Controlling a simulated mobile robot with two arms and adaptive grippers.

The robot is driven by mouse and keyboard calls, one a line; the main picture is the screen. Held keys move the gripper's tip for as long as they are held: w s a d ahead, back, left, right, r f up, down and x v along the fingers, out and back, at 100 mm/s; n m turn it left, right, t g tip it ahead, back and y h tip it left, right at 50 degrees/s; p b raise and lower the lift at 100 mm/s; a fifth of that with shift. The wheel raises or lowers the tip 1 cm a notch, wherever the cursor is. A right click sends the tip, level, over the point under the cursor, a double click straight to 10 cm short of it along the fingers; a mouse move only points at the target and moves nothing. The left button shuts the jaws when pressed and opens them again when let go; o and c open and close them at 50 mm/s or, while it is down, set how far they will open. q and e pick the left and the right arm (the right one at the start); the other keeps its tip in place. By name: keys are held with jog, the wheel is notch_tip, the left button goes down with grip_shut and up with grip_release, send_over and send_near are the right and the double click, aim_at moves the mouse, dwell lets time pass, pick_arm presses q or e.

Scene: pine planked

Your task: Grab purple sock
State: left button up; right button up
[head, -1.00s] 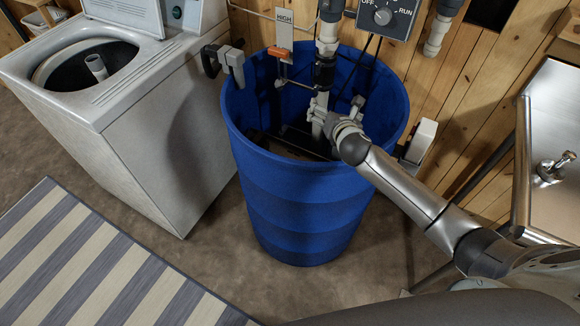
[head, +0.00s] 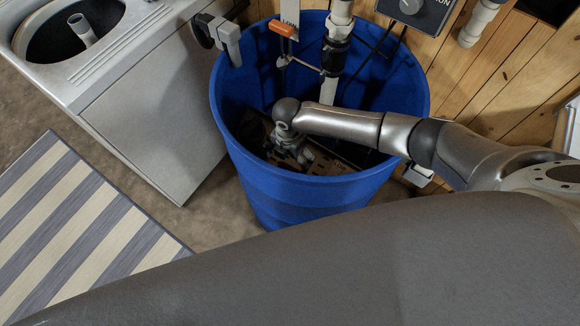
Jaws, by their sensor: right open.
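I see no purple sock in the head view. My right arm reaches from the right over the rim of a tall blue barrel (head: 320,200). My right gripper (head: 299,158) is inside the barrel, pointing down, open, near a brown slotted surface (head: 330,164) low inside. Much of the barrel's inside is dark or hidden behind my arm and the near rim, so I cannot tell what lies there. My left gripper is out of view.
A white top-loading washer (head: 150,90) with an open lid stands left of the barrel. Pipes (head: 335,45) and an orange-handled valve (head: 283,29) hang over its back. A striped rug (head: 75,225) lies on the floor at left.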

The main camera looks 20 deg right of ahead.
aim_at(290, 168)
jog(key=shift+f, duration=0.95)
jog(key=shift+d+f, duration=0.1)
jog(key=shift+f, duration=0.35)
jog(key=f, duration=0.3)
jog(key=shift+s+f, duration=0.1)
jog(key=shift+s, duration=0.1)
jog(key=shift+w+d+f, duration=0.1)
jog(key=shift+f, duration=0.6)
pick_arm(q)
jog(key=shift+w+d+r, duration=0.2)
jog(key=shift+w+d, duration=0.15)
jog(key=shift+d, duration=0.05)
pick_arm(e)
jog(key=shift+c, duration=0.8)
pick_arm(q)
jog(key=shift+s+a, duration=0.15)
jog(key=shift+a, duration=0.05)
pick_arm(e)
jog(key=c, duration=0.9)
